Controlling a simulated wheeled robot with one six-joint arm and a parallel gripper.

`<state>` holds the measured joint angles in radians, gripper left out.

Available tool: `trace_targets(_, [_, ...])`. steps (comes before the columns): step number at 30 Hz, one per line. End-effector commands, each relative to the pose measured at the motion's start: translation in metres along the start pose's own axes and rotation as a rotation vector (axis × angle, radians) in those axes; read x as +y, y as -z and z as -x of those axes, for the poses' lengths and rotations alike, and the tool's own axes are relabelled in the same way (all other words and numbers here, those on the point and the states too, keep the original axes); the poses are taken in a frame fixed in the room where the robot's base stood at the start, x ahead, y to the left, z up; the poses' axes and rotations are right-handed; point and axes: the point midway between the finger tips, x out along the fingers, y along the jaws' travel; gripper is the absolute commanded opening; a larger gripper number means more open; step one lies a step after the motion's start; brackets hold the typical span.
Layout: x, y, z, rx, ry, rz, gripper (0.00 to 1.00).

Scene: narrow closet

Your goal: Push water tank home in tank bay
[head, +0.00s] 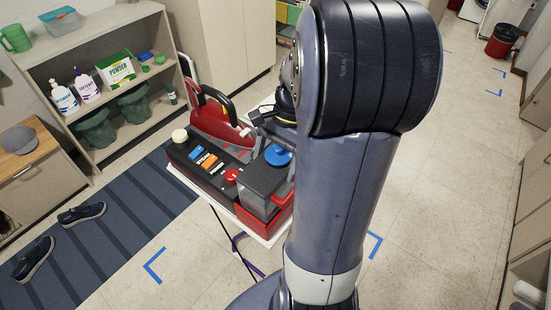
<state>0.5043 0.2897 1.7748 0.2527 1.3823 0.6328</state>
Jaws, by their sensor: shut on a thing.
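The water tank (257,199) has a dark top, a smoky clear body and a round blue cap. It sits at the right end of a red and black steam machine (206,166), within the red tank bay (263,223). The tank looks slightly raised at the front, but I cannot tell how far in it is. My gripper (268,125) is just behind the blue cap, shut on what looks like the tank's back part. My arm hides the tank's right side and most of the fingers.
The machine, with a red knob, cream cap and red-black handle part, stands on a small white-topped table (200,192). A shelf (95,75) with bottles and a powder box is at left. Shoes (80,213) lie on a striped rug (120,235).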

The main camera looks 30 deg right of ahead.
Motion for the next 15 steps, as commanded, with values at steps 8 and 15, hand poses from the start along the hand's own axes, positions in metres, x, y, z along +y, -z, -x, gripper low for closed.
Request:
trace_targets(8, [0.0, 0.003, -0.006, 0.0, 0.001, 0.0, 0.36])
trace_targets(15, [0.0, 0.005, -0.011, 0.0, 0.001, 0.0, 0.36])
